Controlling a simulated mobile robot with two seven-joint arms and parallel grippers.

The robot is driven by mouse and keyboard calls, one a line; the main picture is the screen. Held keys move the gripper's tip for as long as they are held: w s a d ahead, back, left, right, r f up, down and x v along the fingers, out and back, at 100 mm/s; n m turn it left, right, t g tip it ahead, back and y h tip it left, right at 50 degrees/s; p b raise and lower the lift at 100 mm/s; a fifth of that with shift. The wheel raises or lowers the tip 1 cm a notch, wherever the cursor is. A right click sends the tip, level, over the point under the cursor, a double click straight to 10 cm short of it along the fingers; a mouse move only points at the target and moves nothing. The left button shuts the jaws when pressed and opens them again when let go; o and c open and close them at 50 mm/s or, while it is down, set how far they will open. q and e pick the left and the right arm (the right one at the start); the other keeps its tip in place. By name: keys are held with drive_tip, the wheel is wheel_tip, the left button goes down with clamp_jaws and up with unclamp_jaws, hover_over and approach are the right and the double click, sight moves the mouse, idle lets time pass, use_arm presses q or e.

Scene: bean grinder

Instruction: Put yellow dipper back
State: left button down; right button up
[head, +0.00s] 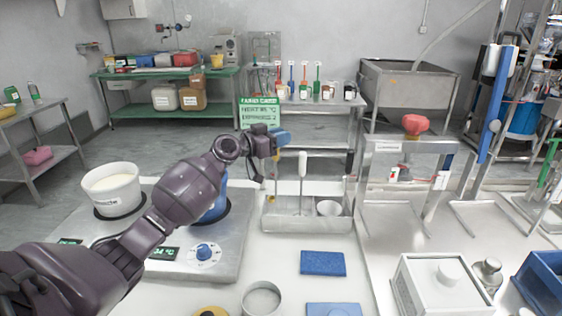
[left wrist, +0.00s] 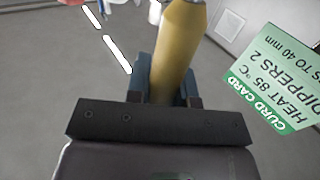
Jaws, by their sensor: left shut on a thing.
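My left gripper (head: 274,140) is shut on the yellow dipper (head: 274,151). The left wrist view shows its thick yellow handle (left wrist: 177,45) between the two fingers. In the head view the dipper hangs at the left end of a steel tray (head: 310,226), with a small yellow part low near the tray; I cannot tell whether it touches. A white-handled dipper (head: 303,162) stands upright in the tray, right of the yellow one. A white bowl (head: 329,208) sits at the tray's right end. My right gripper is not in view.
A hotplate (head: 203,271) carries a white bucket (head: 113,192) and a blue pot (head: 217,206), partly behind my left arm. Blue pads (head: 323,263) and a round tin (head: 262,299) lie in front of the tray. A steel stand (head: 398,190) is at right. A green card (head: 259,112) is behind the gripper.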

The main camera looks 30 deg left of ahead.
sight(275, 160)
use_arm(q)
wheel_tip(275, 160, down, 7)
drive_tip(key=b, duration=0.1)
drive_tip(key=shift+f+b, duration=0.15)
drive_tip(key=shift+b, duration=0.15)
drive_tip(key=c, duration=1)
unclamp_jaws()
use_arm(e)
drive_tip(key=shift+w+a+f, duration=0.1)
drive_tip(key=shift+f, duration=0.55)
use_arm(q)
drive_tip(key=shift+r, duration=0.25)
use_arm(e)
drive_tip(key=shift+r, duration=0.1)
